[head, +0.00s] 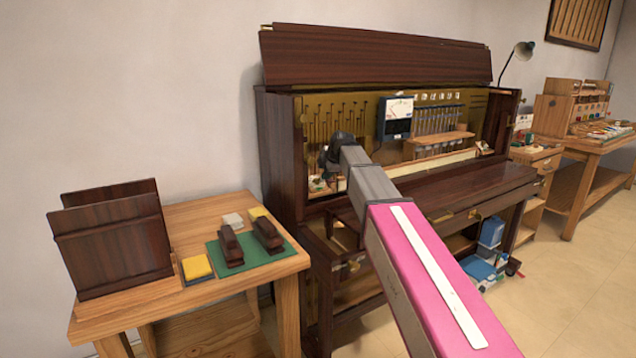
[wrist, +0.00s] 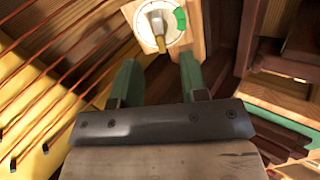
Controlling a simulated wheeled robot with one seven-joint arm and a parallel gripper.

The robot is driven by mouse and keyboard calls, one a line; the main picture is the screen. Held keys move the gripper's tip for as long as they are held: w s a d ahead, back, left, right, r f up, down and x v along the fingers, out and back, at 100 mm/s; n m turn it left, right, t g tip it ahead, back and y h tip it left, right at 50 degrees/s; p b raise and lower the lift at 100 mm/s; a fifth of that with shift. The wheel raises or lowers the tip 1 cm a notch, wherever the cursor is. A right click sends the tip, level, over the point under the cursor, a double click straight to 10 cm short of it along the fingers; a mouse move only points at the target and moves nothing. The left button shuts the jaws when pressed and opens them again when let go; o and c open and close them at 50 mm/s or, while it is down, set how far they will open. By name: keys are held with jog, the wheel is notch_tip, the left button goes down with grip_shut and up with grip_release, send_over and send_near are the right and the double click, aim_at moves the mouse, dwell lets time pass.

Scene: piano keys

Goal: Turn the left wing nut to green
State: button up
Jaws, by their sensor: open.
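In the wrist view, a wing nut (wrist: 159,38) with a brass-coloured wing sits in the middle of a round white dial (wrist: 147,12) on a light wooden block. The wing points down in the picture, towards my gripper. A green band (wrist: 181,19) lies on the dial's right side, away from the wing. My gripper (wrist: 158,60) is open and empty. Its two green fingers stand apart to the left and right, just short of the wing nut, with no clear contact. In the head view my arm reaches into the open piano (head: 285,151), and the wing nut cannot be made out there.
Copper-coloured strings (wrist: 50,70) run slantwise at the left in the wrist view. Dark wooden parts (wrist: 300,45) stand close on the right. In the head view a small wooden table (head: 190,300) with brushes and a dark rack stands left of the piano.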

aim_at(318, 180)
jog(key=shift+x, duration=3.85)
jog(key=shift+s+d+r, duration=0.2)
jog(key=shift+s+r, duration=0.15)
jog(key=shift+r, duration=0.15)
jog(key=c, duration=0.7)
